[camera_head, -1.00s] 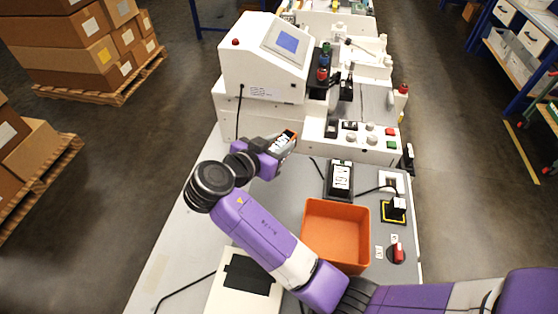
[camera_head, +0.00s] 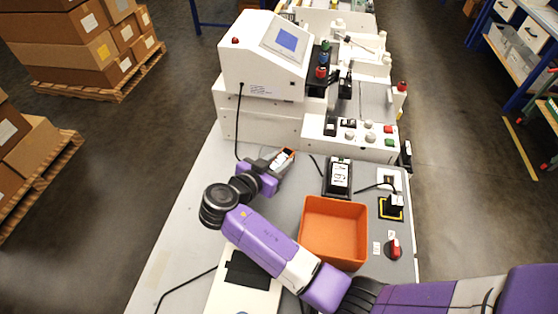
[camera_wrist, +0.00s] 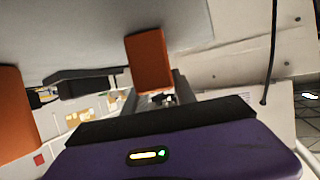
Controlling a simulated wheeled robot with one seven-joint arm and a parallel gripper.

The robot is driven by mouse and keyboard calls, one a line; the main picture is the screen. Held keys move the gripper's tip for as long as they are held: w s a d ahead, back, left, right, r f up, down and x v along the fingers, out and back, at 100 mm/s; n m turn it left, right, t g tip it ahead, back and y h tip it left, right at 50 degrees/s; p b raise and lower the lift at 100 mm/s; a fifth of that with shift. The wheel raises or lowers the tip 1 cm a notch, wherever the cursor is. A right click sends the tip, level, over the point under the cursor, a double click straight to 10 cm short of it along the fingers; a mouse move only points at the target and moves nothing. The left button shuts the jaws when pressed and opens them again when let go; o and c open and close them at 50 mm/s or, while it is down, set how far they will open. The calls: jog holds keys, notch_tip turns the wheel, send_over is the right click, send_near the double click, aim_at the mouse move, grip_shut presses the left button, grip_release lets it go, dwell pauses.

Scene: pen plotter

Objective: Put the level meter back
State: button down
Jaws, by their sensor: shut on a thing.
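My gripper (camera_head: 275,162) is shut on a small orange-backed thing, likely the level meter (camera_head: 285,156), over the grey table left of centre in the head view. The meter shows an orange edge and a pale and dark face there. In the wrist view its orange back (camera_wrist: 150,60) stands out between my fingers (camera_wrist: 156,92). Its lower end is partly hidden by the gripper. I cannot tell whether it touches the table.
An orange bin (camera_head: 334,232) and a black device with a white label (camera_head: 339,177) sit right of my gripper. The white machine (camera_head: 262,62) stands behind. A red switch (camera_head: 394,249) is at the right edge. Table space at left (camera_head: 187,215) is mostly clear.

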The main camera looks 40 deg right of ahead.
jog(key=c, duration=1)
grip_release()
jog(key=shift+r+p, duration=0.15)
jog(key=shift+p, duration=0.15)
jog(key=v, duration=1.2)
